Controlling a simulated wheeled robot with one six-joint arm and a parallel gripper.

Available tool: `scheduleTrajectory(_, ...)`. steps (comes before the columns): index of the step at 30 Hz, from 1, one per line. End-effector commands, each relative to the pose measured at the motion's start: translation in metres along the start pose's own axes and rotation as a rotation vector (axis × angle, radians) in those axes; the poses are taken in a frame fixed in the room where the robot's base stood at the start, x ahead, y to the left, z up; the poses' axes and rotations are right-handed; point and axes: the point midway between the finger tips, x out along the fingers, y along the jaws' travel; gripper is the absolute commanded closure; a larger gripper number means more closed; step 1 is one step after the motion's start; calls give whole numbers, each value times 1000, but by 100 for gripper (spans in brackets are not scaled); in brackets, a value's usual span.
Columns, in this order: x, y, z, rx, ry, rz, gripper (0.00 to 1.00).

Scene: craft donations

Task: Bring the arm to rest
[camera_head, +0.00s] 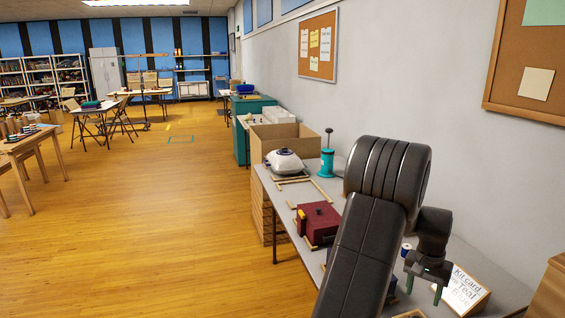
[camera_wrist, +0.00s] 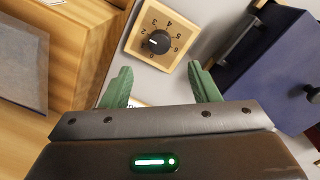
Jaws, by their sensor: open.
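My gripper (camera_head: 423,288) hangs at the end of my bent dark arm, over the right part of the grey table (camera_head: 350,192). In the wrist view my gripper (camera_wrist: 158,72) shows two green fingers spread apart, with nothing between them. Beyond the fingertips is a wooden block with a numbered dial (camera_wrist: 158,42) and a black knob. A dark blue box (camera_wrist: 262,60) with a handle lies to the right of the fingers. My arm hides part of the table.
On the table are a red box (camera_head: 318,222), a white domed device (camera_head: 285,161), a teal pump-like item (camera_head: 327,160) and a kit card (camera_head: 465,291) beside my gripper. A cardboard box (camera_head: 287,138) stands behind. The wooden floor (camera_head: 160,230) at left is largely clear.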

Motion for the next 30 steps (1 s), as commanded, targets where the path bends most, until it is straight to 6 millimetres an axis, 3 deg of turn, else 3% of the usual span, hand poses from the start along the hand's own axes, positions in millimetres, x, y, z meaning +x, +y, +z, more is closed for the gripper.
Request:
scheduleTrajectory(14, 98, 0, 1, 1, -4, 0, 45)
scheduleTrajectory(30, 91, 0, 1, -440, 28, 0, 45)
